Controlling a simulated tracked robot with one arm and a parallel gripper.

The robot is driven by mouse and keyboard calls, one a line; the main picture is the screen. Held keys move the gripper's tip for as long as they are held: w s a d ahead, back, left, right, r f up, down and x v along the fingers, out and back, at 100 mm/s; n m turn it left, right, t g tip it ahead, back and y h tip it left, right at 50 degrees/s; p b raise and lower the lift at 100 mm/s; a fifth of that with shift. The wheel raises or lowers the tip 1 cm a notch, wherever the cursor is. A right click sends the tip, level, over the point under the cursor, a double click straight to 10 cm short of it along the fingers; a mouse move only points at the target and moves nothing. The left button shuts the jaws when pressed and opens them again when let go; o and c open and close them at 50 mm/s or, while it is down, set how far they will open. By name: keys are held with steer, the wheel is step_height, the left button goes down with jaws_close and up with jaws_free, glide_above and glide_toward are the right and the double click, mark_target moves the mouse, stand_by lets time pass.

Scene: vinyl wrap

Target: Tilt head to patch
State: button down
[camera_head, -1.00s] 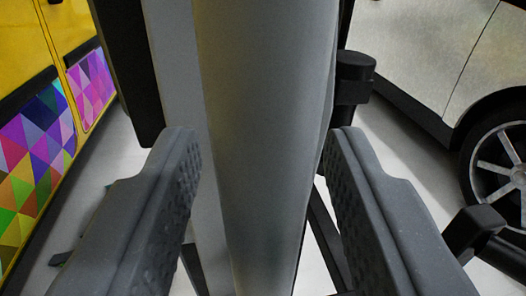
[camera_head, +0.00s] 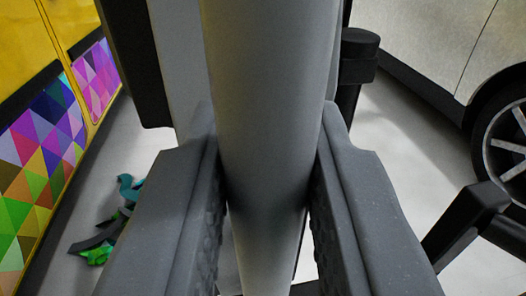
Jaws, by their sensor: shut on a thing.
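My gripper (camera_head: 266,165) fills the lower middle of the view. Its two dark grey textured fingers are closed against both sides of a grey roll (camera_head: 268,90). The roll is a long smooth cylinder that runs from the top edge of the picture down between the fingers. A lighter grey strip shows behind its left side. The patch cannot be made out for certain; a yellow vehicle with a colourful triangle pattern (camera_head: 45,140) stands at the left.
A pale car (camera_head: 430,45) with a dark wheel (camera_head: 505,150) stands at the right. A black stand part (camera_head: 358,55) is close right of the roll. Green and teal scraps (camera_head: 125,190) lie on the pale floor at the left. A dark bar (camera_head: 465,225) is at lower right.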

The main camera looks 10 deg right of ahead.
steer(key=c, duration=1.3)
jaws_free()
steer(key=shift+d, duration=0.1)
steer(key=shift+c, duration=0.2)
steer(key=p+v, duration=0.1)
steer(key=v, duration=1.2)
steer(key=shift+s+p, duration=0.35)
